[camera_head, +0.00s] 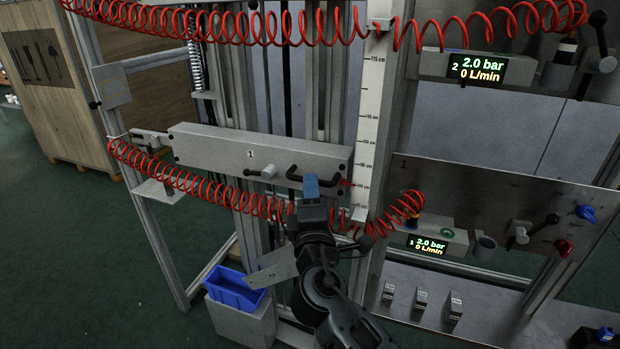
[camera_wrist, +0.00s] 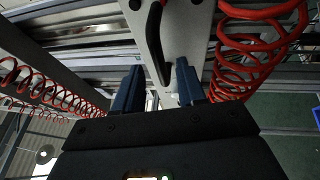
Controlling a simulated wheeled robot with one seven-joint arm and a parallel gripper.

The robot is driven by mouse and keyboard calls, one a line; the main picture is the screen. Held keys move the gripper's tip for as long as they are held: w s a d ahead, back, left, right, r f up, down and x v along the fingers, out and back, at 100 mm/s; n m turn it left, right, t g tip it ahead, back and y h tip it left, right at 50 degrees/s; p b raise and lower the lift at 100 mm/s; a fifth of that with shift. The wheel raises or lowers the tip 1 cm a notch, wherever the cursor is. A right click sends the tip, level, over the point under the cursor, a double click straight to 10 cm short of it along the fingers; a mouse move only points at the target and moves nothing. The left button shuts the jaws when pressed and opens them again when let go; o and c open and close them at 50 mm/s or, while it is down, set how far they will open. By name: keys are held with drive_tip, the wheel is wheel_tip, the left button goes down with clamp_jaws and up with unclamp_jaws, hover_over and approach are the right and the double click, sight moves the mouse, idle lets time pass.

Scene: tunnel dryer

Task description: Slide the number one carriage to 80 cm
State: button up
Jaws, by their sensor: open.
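The number one carriage (camera_head: 215,147) is a long grey plate marked 1, tilted in the picture, on vertical rails. It bears a pale knob (camera_head: 268,172) and a black bar handle (camera_head: 325,172) at its right. A red pointer (camera_head: 347,184) at its right end points to the upright centimetre scale (camera_head: 371,100), near the low marks; the exact reading is too small to tell. My gripper (camera_head: 311,186) is in front of the handle. In the wrist view its blue fingers (camera_wrist: 158,88) are apart, with the handle (camera_wrist: 157,45) ahead between their lines; contact cannot be told.
Red coiled hoses (camera_head: 215,190) hang in front of the frame, close beside my gripper. A blue bin (camera_head: 237,290) stands low at left. At right are a panel (camera_head: 500,195) with valves, a 2.0 bar display (camera_head: 427,244) and small blocks (camera_head: 421,300) on a shelf.

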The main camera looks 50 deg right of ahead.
drive_tip(key=shift+x, duration=2)
drive_tip(key=shift+c, duration=0.3)
clamp_jaws()
drive_tip(key=shift+f, duration=0.1)
